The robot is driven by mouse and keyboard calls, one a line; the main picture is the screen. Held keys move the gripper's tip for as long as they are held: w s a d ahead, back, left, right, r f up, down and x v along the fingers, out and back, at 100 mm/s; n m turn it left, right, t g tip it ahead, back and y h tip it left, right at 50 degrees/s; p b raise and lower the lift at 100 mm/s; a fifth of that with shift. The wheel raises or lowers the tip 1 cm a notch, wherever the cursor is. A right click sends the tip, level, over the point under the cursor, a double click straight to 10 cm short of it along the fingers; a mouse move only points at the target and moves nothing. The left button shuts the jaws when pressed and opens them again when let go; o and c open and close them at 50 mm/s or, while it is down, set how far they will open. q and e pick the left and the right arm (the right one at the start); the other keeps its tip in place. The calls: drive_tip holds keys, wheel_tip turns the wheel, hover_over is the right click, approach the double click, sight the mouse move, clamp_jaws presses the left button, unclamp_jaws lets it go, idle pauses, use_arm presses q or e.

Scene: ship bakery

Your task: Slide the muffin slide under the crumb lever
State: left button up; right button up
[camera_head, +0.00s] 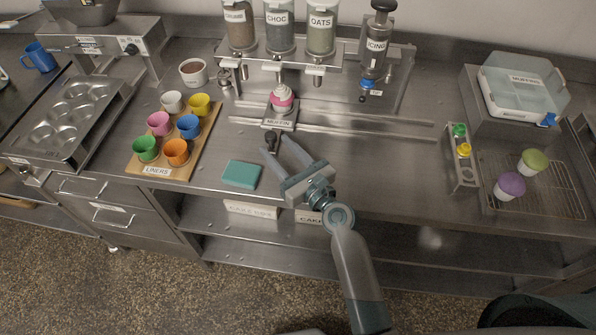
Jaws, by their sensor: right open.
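The muffin slide (279,124) is a small metal carriage labelled MUFFIN on the counter rails, below the CHOC dispenser. It carries a muffin (282,102) in a pink liner with a pale top. A dark knob (271,139) sticks out at its front. The crumb dispenser (239,30) is the leftmost of the three clear ones, and the crumb lever (241,71) hangs below it, left of the slide. My right gripper (275,147) is open, its fingertips close to the knob, one on each side; contact cannot be told. My left gripper is out of view.
A board of coloured liners (187,164) stands left, and a teal cloth or block (241,174) lies just left of my right gripper. Rails (370,123) run along the counter, clear on the right. The icing dispenser (375,45) stands behind them.

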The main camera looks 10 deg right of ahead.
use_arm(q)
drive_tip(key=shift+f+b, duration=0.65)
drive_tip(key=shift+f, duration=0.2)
use_arm(e)
drive_tip(key=v, duration=0.8)
